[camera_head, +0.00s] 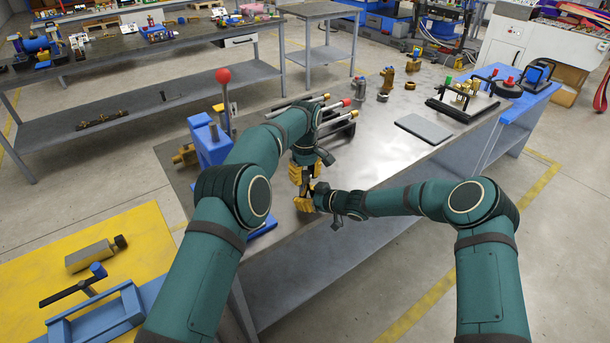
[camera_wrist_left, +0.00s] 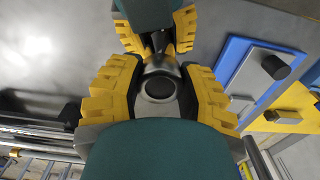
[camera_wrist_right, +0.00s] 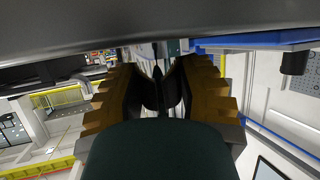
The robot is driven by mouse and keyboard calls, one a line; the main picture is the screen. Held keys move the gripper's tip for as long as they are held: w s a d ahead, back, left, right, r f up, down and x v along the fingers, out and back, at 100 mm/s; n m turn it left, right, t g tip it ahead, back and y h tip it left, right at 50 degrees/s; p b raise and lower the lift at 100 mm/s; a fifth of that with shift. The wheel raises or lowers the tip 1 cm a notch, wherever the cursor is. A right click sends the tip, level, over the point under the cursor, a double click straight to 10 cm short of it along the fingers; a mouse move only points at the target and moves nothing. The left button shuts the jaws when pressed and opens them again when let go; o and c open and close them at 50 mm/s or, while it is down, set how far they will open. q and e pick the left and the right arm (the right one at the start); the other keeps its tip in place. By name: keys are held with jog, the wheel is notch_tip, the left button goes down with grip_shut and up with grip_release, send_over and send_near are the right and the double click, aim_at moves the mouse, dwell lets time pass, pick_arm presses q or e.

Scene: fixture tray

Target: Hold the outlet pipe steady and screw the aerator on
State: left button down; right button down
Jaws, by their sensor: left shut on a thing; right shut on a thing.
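My left gripper (camera_head: 302,175) points down over the near side of the metal bench and is shut. In the left wrist view its yellow fingers (camera_wrist_left: 158,90) close around a grey metal cylinder with a dark round end, which looks like the aerator (camera_wrist_left: 158,86). My right gripper (camera_head: 306,199) comes in from the right just below. It is shut on a part that looks like the outlet pipe, mostly hidden by the fingers; only a dark piece (camera_wrist_right: 158,90) shows in the right wrist view. The two grippers are close together, and the joint between the parts is not clear.
A blue press with a red-knobbed lever (camera_head: 210,140) stands left of my left arm. A rack with rods (camera_head: 340,125) lies behind the grippers. A grey pad (camera_head: 423,129), a black fixture (camera_head: 462,103) and brass fittings (camera_head: 387,78) are farther back. The bench middle is clear.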

pick_arm(q)
jog(key=m, duration=0.3)
dwell(0.4)
jog(key=c, duration=0.6)
grip_release()
jog(key=shift+r, duration=2.25)
